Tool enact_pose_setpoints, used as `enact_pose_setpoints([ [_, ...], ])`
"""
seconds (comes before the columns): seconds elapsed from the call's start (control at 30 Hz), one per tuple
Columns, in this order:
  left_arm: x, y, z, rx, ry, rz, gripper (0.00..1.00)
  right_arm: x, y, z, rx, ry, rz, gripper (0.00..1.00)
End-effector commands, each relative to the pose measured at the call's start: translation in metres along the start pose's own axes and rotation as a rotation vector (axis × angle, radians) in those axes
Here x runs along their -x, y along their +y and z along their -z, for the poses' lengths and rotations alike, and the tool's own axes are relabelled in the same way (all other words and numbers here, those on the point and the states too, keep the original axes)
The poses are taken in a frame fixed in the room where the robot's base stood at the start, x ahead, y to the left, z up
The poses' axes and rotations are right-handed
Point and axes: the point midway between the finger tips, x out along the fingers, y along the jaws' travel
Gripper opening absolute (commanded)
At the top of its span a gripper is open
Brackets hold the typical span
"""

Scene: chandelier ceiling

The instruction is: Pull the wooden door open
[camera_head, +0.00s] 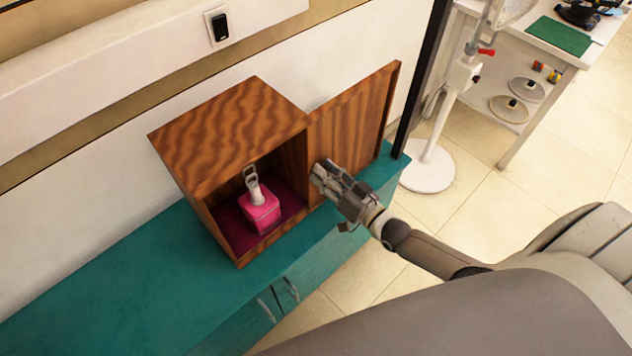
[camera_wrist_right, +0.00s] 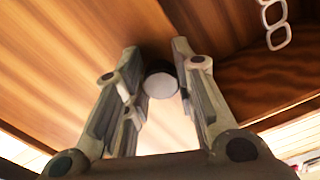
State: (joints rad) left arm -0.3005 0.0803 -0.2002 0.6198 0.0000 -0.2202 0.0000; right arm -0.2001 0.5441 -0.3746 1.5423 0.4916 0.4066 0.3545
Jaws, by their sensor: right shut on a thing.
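The wooden door (camera_head: 352,115) stands wide open at the right side of a striped wooden box (camera_head: 235,125). The box's front is uncovered, showing a dark red floor inside. My right gripper (camera_head: 322,172) is at the lower left part of the door, by the box's right front edge. In the right wrist view its two fingers (camera_wrist_right: 158,58) are on either side of a round knob (camera_wrist_right: 160,82) with a pale end and dark side, and are shut on it. The fingers hide the knob in the head view. My left gripper is not in view.
A pink block-shaped thing (camera_head: 260,212) with a pale top and ring stands inside the box. The box rests on a teal cabinet (camera_head: 120,290) against the wall. A dark post (camera_head: 422,75), a white stand (camera_head: 430,165) and a white table (camera_head: 540,50) are to the right.

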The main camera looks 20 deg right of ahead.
Motion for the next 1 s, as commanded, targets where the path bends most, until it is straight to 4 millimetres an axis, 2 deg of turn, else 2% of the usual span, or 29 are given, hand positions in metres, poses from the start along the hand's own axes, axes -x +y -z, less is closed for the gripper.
enact_pose_setpoints([
  [0.33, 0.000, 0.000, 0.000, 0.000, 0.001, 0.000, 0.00, 0.000, 0.001, 0.000, -0.002, -0.002, -0.001, 0.00],
  [0.37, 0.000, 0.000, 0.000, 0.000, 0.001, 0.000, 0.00, 0.000, 0.001, 0.000, -0.002, -0.002, -0.001, 0.28],
  [0.5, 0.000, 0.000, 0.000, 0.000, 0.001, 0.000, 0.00, 0.000, 0.001, -0.001, -0.001, -0.002, -0.001, 0.46],
  [0.53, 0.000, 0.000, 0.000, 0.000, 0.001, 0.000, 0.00, 0.000, 0.001, -0.001, -0.001, -0.002, -0.001, 0.48],
  [0.83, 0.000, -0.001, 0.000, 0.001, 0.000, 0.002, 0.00, 0.001, 0.001, 0.000, -0.001, -0.001, 0.000, 0.48],
  [1.0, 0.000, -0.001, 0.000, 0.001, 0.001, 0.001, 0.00, 0.013, 0.001, -0.001, -0.001, -0.003, 0.000, 0.48],
])
